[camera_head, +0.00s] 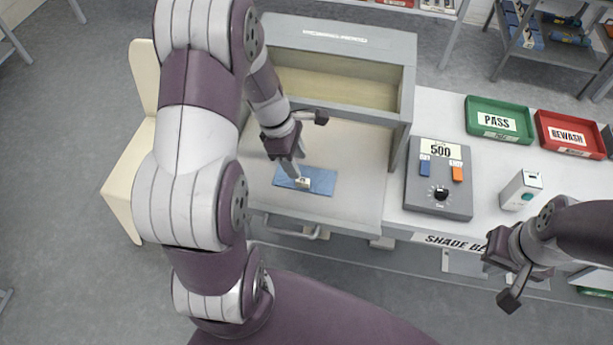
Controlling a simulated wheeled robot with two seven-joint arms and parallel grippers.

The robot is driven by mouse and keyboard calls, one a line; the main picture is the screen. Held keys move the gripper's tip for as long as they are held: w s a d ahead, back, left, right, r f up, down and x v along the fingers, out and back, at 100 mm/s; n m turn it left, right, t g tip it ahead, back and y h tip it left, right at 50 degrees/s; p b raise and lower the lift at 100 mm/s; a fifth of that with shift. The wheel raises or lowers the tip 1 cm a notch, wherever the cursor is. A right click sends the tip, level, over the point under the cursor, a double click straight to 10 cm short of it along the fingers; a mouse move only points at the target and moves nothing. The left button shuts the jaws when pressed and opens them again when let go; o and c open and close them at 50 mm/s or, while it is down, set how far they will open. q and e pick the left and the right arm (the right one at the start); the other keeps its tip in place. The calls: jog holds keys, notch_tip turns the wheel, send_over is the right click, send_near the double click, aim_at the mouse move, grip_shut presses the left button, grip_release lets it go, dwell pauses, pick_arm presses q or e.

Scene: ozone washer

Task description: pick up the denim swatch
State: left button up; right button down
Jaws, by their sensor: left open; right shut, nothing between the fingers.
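The denim swatch (322,183) is a flat blue rectangle. It lies on the pale floor of the open-fronted grey washer, near its front edge. My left gripper (309,152) is open above the swatch's back edge, with one finger reaching down over its middle. A small pale patch shows on the swatch beside that fingertip. I cannot tell whether the finger touches the cloth. My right gripper (510,276) is shut and empty, off to the right in front of the bench, away from the swatch.
The grey washer housing (407,85) rises behind and right of the swatch. A control box (438,205) reading 500 stands on the white bench. A small white device (521,190), a green PASS tray (499,120) and a red REWASH tray (571,135) are further right.

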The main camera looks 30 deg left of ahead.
aim_at(302, 180)
pick_arm(q)
jog(key=x, duration=0.6)
jog(key=shift+s+a+f+b, duration=0.15)
jog(key=shift+a+f+b, duration=0.1)
jog(key=shift+f+b, duration=0.1)
jog(key=shift+f, duration=0.2)
grip_shut()
